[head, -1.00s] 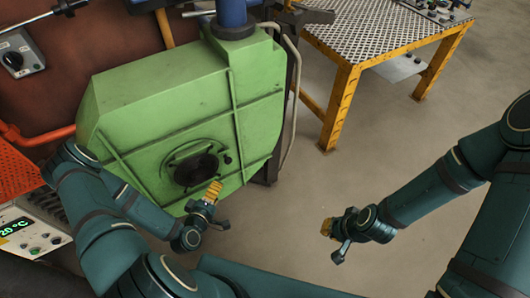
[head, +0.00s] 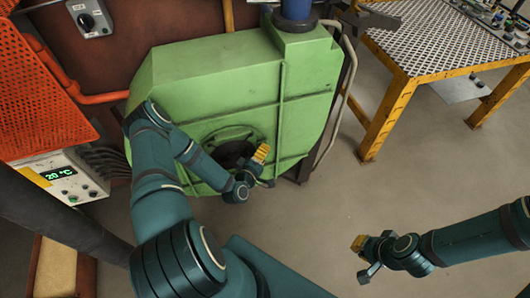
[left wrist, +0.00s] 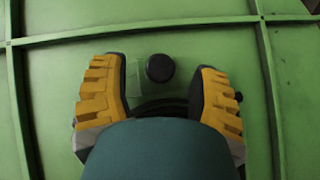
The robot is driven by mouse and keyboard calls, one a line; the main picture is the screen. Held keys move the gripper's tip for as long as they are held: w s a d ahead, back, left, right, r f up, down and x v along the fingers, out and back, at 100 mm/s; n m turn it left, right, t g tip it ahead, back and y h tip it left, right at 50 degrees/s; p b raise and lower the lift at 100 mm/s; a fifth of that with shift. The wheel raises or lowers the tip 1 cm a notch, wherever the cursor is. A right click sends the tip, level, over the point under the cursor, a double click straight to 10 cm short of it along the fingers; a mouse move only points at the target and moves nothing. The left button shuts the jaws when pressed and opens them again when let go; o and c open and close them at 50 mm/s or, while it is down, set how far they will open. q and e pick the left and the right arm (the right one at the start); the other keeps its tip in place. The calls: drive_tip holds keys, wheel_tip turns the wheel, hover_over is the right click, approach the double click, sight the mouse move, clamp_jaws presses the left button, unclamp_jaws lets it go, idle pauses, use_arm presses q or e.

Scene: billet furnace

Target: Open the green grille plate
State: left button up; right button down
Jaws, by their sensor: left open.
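A green housing (head: 225,85) carries a round green plate with a dark centre (head: 230,150) on its front; my left arm partly covers it. My left gripper (head: 261,153), with yellow fingers, is at the plate's right edge. In the left wrist view its fingers are open, one on each side of a round black knob (left wrist: 160,68), with gaps on both sides. A dark curved edge (left wrist: 165,107) shows below the knob, mostly hidden by the gripper. My right gripper (head: 358,243) hangs over the floor, apart from everything; its jaws are too small to read.
A yellow-framed table (head: 400,85) with a patterned metal top stands at the right. An orange perforated panel (head: 35,95) and a control box reading 20 °C (head: 62,177) are at the left. The floor (head: 330,210) between my grippers is clear.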

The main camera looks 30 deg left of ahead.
use_arm(q)
drive_tip(key=shift+x, duration=1)
clamp_jaws()
drive_tip(key=w+d+b, duration=0.4)
drive_tip(key=w+d, duration=0.6)
drive_tip(key=w, duration=0.2)
drive_tip(key=shift+w+d+b, duration=0.25)
drive_tip(key=shift+d+b, duration=0.1)
drive_tip(key=shift+b, duration=0.05)
unclamp_jaws()
drive_tip(key=shift+s, duration=0.1)
